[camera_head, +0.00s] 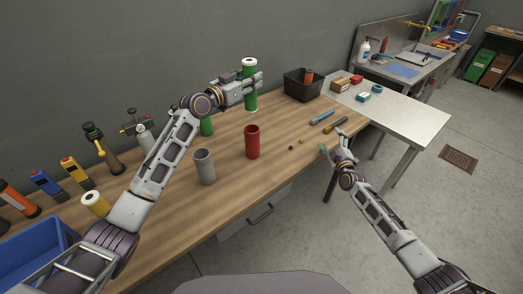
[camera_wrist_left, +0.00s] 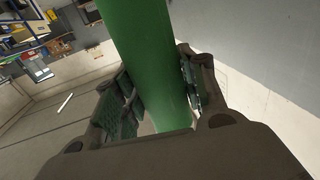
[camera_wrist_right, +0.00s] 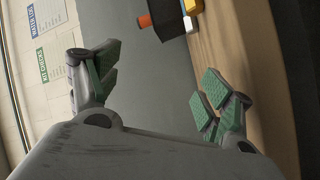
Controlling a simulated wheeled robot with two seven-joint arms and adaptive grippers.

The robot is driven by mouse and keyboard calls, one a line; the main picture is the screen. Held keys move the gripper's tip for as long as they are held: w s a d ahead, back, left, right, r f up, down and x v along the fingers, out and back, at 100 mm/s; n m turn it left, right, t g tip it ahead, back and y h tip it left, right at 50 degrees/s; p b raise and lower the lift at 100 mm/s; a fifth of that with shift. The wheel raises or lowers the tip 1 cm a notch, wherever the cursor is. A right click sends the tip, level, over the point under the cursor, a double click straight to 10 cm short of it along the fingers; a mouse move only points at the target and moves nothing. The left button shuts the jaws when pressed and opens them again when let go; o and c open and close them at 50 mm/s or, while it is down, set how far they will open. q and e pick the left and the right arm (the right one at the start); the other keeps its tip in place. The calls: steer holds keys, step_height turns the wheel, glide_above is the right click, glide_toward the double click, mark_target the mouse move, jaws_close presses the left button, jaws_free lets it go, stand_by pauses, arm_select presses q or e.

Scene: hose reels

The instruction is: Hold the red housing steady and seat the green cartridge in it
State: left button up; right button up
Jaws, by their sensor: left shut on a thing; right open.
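The red housing (camera_head: 252,142) is an open-topped cylinder standing upright on the wooden bench. The green cartridge (camera_head: 251,101) has a white top and is upright behind the housing, apart from it. My left gripper (camera_head: 256,84) is shut on the cartridge's side. In the left wrist view, the green cartridge (camera_wrist_left: 150,60) runs between both finger pads. I cannot tell whether its base touches the bench. My right gripper (camera_head: 331,150) is open and empty, right of the housing near the bench's front edge. Its spread fingers (camera_wrist_right: 160,88) also show in the right wrist view.
A grey open cylinder (camera_head: 205,167) stands left of the housing. Another green cylinder (camera_head: 206,126) is partly behind my left arm. A black bin (camera_head: 301,86) with an orange-topped item stands at the back right. Small tools (camera_head: 322,117) lie right of the housing.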

steer(key=s+a+r+m+y, duration=0.1)
steer(key=s+a+r+m, duration=0.1)
steer(key=a, duration=0.6)
steer(key=s+a+r+m+y, duration=0.1)
steer(key=a+r+m, duration=0.15)
steer(key=a, duration=0.65)
steer(key=m+g+y, duration=0.1)
steer(key=m+y, duration=0.1)
steer(key=m, duration=0.2)
glide_toward(250, 128)
steer(key=v, duration=0.4)
steer(key=shift+s+r, duration=0.15)
steer(key=shift+r, duration=0.15)
steer(key=shift+f+x, duration=0.1)
steer(key=shift+x, duration=2.9)
steer(key=shift+f+x, duration=0.15)
steer(key=shift+x, duration=2.9)
steer(key=shift+c, duration=0.2)
steer(key=c, duration=1.2)
